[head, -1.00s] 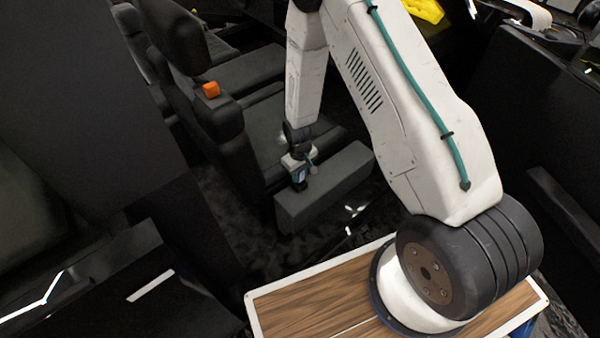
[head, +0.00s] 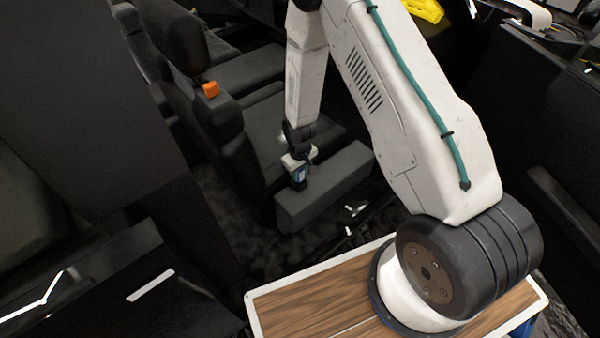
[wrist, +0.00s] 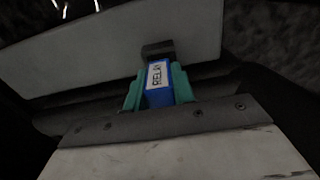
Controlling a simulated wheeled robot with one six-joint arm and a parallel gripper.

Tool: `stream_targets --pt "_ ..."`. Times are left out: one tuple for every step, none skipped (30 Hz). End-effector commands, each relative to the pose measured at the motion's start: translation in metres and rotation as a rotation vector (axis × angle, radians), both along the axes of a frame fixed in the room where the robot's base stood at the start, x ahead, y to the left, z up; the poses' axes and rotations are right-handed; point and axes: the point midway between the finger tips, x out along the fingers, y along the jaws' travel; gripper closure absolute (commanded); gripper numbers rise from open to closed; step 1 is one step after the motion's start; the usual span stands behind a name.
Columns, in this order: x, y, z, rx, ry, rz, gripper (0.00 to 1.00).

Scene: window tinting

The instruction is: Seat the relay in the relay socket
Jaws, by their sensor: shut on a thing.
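The relay (wrist: 158,84) is a small blue block with a white label reading RELAY. In the wrist view it sits between the green fingers of my gripper (wrist: 159,88), which is shut on it. A small dark block (wrist: 157,49), perhaps the relay socket, shows just beyond the relay against a grey surface. I cannot tell whether the relay touches it or is in it. In the head view my gripper (head: 299,178) points down at the left end of the grey box-like console (head: 335,190). The relay is too small there to make out clearly.
Dark seats (head: 265,130) stand behind and left of my gripper. A dark panel (head: 85,100) fills the left. Dark floor shows in front of the console.

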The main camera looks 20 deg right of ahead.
Motion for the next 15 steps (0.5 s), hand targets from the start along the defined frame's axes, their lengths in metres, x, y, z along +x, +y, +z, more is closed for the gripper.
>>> stream_targets --pt "0.0000 0.0000 0.0000 0.000 0.000 0.000 1.00" --pt "0.0000 0.0000 -0.0001 0.000 0.000 0.000 1.00" --pt "0.0000 0.0000 -0.0004 0.000 0.000 0.000 1.00" --pt "0.0000 0.0000 -0.0007 0.000 0.000 0.000 1.00" --pt "0.0000 0.0000 -0.0011 0.000 0.000 0.000 1.00" --pt "-0.0001 0.0000 -0.0018 0.000 0.000 0.000 1.00" --pt "-0.0002 -0.0001 -0.0025 0.000 0.001 0.000 1.00" --pt "-0.0002 -0.0001 -0.0032 0.000 0.001 0.000 1.00" --pt "-0.0003 -0.0001 -0.0042 0.000 0.001 0.000 1.00" --pt "-0.0004 -0.0001 -0.0051 0.000 0.001 0.000 1.00" --pt "-0.0004 -0.0001 -0.0059 0.000 0.001 0.000 1.00" --pt "-0.0004 -0.0001 -0.0069 0.000 0.001 0.000 1.00" --pt "-0.0004 -0.0001 -0.0077 0.000 0.001 0.000 1.00" --pt "-0.0004 -0.0001 -0.0084 0.000 0.001 0.000 1.00" --pt "-0.0003 -0.0001 -0.0093 0.000 0.001 0.000 1.00"
